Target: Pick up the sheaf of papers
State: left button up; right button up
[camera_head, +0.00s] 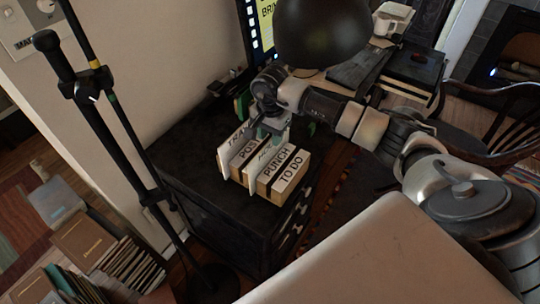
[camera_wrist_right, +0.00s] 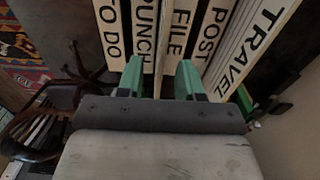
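A wooden sorter (camera_head: 262,187) holds upright labelled boards or paper sections on top of a dark cabinet. The labels read TO DO, PUNCH, FILE, POST and TRAVEL in the right wrist view. I cannot tell which part is the sheaf of papers; the FILE section (camera_wrist_right: 181,30) stands in the middle. My right gripper (camera_head: 272,134) is at the sorter's far upper side. In the right wrist view its green fingertips (camera_wrist_right: 160,78) are apart, with the lower end of the FILE section in line with the gap. Contact cannot be made out. My left gripper is out of view.
The dark cabinet (camera_head: 195,157) stands against the wall, its top clear left of the sorter. A black stand (camera_head: 125,130) rises at left. Books (camera_head: 95,250) lie at lower left. A wooden chair (camera_head: 500,115) and a white mug (camera_head: 392,17) are at right.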

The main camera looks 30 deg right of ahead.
aim_at(270, 148)
jog(key=shift+a+f+p, duration=0.1)
jog(key=shift+f+p, duration=0.2)
jog(key=shift+f, duration=0.1)
notch_tip(270, 148, down, 4)
jog(key=shift+r+p, duration=0.2)
jog(key=shift+p, duration=0.45)
jog(key=shift+f, duration=0.4)
jog(key=shift+f+b, duration=0.2)
jog(key=shift+b, duration=0.25)
grip_shut()
